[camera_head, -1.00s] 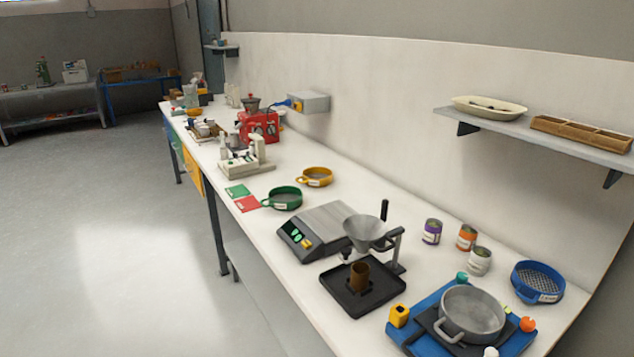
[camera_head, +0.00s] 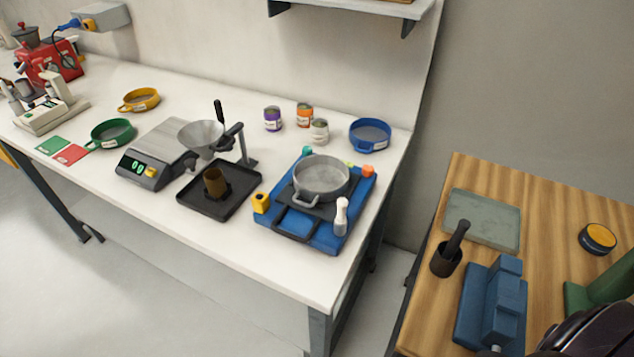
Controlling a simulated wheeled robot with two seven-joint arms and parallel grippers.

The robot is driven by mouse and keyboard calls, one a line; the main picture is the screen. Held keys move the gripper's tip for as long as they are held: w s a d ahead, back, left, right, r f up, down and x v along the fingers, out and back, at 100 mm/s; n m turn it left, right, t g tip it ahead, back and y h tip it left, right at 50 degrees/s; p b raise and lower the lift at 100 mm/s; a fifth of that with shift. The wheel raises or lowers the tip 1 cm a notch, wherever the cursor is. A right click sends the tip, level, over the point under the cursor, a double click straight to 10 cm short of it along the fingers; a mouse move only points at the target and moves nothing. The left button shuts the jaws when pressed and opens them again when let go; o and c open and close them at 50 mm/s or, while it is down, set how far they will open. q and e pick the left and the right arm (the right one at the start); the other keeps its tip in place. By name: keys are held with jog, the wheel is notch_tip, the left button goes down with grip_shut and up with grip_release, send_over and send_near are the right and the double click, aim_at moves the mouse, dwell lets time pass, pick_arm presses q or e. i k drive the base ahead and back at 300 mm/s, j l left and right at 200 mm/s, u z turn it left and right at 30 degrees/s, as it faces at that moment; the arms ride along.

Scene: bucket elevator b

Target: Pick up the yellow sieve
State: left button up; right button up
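The yellow sieve (camera_head: 139,100) lies on the white bench at the left, toward the back wall. It is a round, shallow ring with a small label on its front and a short handle on its left side. It stands apart from the green sieve (camera_head: 112,133), which is nearer to the front edge. Neither of my grippers shows in the head view.
A scale (camera_head: 155,155), a funnel stand (camera_head: 246,150), a black tray (camera_head: 219,193) and a pot (camera_head: 320,178) on a blue base fill the bench's middle. A blue sieve (camera_head: 370,134) and several tins stand behind. A wooden table (camera_head: 560,200) is at right.

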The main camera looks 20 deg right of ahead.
aim_at(140, 100)
jog(key=i+j+z, duration=0.1)
jog(key=j, duration=0.45)
jog(key=i+j, duration=0.25)
jog(key=j, duration=0.35)
jog(key=i+j+z, duration=0.15)
jog(key=j, duration=0.4)
jog(key=i+j, duration=0.1)
jog(key=j, duration=0.5)
jog(key=i+j+z, duration=0.15)
jog(key=j, duration=0.45)
jog(key=j+z, duration=0.1)
jog(key=j, duration=0.5)
jog(key=i, duration=0.05)
